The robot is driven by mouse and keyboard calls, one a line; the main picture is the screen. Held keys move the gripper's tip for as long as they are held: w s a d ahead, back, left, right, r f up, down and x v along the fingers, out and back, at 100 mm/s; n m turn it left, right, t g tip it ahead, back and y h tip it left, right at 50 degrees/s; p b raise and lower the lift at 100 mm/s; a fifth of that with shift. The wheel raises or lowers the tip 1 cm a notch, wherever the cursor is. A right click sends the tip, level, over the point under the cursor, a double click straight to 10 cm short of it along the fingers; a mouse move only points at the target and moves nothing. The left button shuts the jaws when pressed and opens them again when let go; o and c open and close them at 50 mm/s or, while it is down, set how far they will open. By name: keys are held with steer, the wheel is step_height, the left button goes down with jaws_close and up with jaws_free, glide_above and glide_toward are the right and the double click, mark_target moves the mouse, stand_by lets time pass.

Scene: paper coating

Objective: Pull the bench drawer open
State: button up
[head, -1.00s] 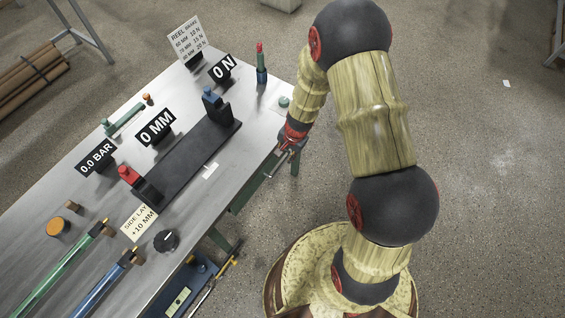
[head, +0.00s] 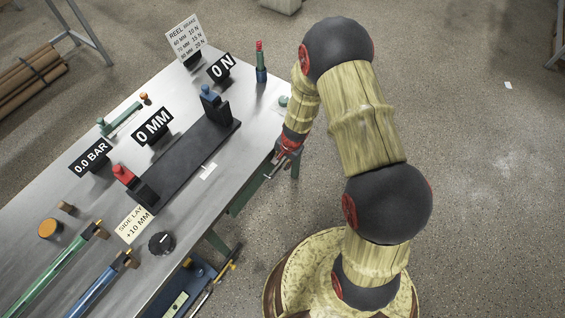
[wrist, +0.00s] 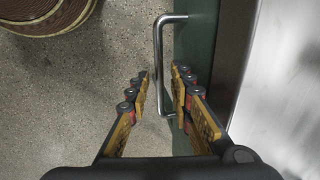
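The bench drawer has a green front (wrist: 196,45) in the wrist view. A bent metal bar handle (wrist: 159,58) stands out from it. My gripper (wrist: 161,72) is open, with one finger on each side of the handle bar in this view. I see no clear contact, and the depth between fingertips and bar is hard to judge. In the head view my gripper (head: 283,157) is at the bench's right edge, beside the handle (head: 271,170). The drawer front is mostly hidden under the bench top there, and no drawer interior shows.
The bench top (head: 225,175) carries a dark bar fixture (head: 190,165), number signs, a black knob (head: 161,243) and green and blue tubes. A blue tray with tools (head: 185,290) sits low at the bench's near side.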

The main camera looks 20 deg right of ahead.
jaws_close()
stand_by(0.7)
